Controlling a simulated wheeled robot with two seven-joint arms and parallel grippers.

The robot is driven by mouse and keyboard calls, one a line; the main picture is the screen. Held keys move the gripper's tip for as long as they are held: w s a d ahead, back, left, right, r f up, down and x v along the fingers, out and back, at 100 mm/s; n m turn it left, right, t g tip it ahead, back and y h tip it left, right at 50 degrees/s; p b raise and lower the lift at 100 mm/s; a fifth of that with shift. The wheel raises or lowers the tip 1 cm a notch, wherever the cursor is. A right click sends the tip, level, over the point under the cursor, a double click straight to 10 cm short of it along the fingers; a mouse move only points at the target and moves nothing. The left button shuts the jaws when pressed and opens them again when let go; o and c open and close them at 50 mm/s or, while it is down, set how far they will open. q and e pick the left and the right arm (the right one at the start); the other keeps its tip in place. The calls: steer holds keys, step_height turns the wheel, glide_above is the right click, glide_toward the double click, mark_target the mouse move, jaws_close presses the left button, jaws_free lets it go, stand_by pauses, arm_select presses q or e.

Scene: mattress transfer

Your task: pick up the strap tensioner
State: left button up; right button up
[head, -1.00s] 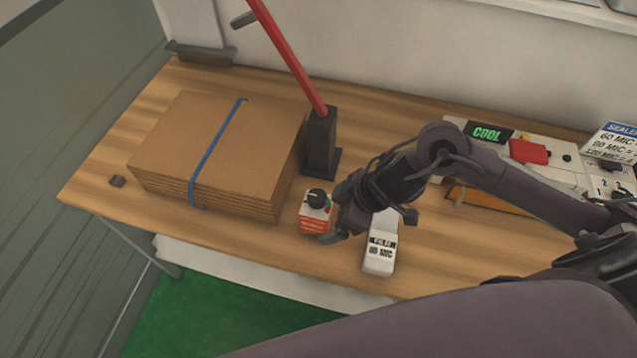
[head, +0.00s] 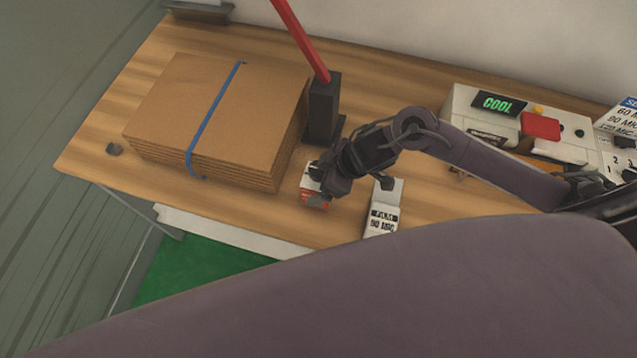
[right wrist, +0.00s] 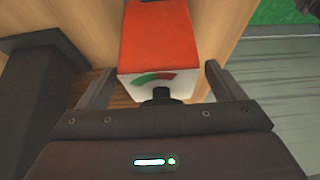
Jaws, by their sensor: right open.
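The strap tensioner (head: 313,199), a small red and white block with a black knob, stands on the wooden table right of the cardboard stack. In the head view my right gripper (head: 325,182) is over it and hides part of it. In the right wrist view the tensioner (right wrist: 160,35) shows its red face and a white face with a red and green gauge. It lies between the two spread fingers of my right gripper (right wrist: 160,75), with a gap on each side. My left gripper is not in view.
A cardboard stack (head: 215,110) with a blue strap (head: 213,118) lies left. A dark post (head: 322,108) with a red lever (head: 302,40) stands close behind the gripper. A white labelled device (head: 384,205) is just right. A sealer (head: 550,132) stands farther right.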

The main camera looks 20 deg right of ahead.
steer(key=c, duration=1.6)
steer(key=shift+w+r, duration=0.1)
steer(key=shift+c, duration=0.2)
steer(key=shift+r, duration=0.1)
